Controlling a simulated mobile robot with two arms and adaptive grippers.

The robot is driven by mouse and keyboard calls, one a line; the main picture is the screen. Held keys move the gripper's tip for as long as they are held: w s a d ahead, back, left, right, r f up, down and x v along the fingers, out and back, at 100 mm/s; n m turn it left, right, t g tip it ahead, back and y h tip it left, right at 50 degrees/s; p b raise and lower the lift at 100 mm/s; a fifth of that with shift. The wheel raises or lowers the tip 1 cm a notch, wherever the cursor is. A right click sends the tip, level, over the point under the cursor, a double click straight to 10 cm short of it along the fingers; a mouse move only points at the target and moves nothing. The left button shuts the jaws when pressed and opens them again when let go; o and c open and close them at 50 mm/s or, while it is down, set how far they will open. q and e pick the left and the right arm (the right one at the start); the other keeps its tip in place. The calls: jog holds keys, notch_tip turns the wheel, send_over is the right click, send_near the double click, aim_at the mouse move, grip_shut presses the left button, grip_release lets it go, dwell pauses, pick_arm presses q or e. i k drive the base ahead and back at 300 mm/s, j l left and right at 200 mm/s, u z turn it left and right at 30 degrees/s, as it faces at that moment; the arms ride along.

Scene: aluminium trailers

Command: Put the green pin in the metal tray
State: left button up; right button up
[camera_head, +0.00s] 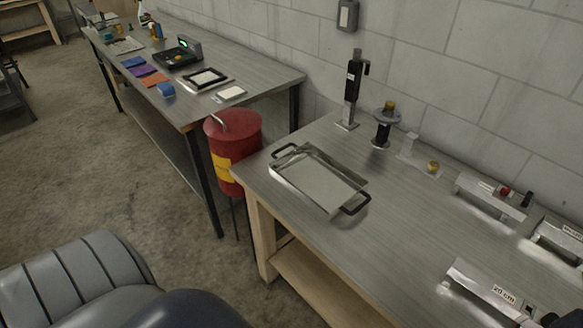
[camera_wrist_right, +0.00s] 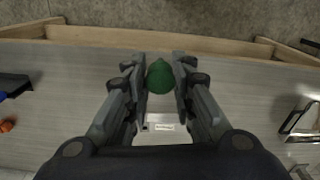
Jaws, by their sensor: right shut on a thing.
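The metal tray (camera_head: 318,185) is a shallow, shiny rectangular tray with two black handles. It lies flat on the near workbench in the head view, and its inside looks empty. In the right wrist view, my right gripper (camera_wrist_right: 160,78) is shut on the green pin (camera_wrist_right: 160,75), whose rounded green top shows between the fingertips. They are over the grey benchtop near its wooden edge. A shiny piece with a dark handle at the right edge of that view (camera_wrist_right: 303,122) looks like part of the tray, apart from the gripper. My left gripper is in neither view.
Behind the tray stand a black upright device (camera_head: 353,92) and a dark stand with a round disc (camera_head: 385,122). Labelled metal fixtures (camera_head: 495,290) are at the right of the bench. A red bin (camera_head: 233,140) stands between the two benches. Bare benchtop surrounds the tray.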

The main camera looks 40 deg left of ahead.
aim_at(319, 198)
jog(key=i+j+u, duration=0.2)
jog(key=j+u, duration=0.25)
jog(key=i+j+u, duration=0.15)
jog(key=i+u, duration=0.15)
jog(key=u, duration=0.15)
jog(key=i+j+u, duration=0.2)
jog(key=u, duration=0.2)
jog(key=i+l+u, duration=0.35)
jog(key=k, duration=0.1)
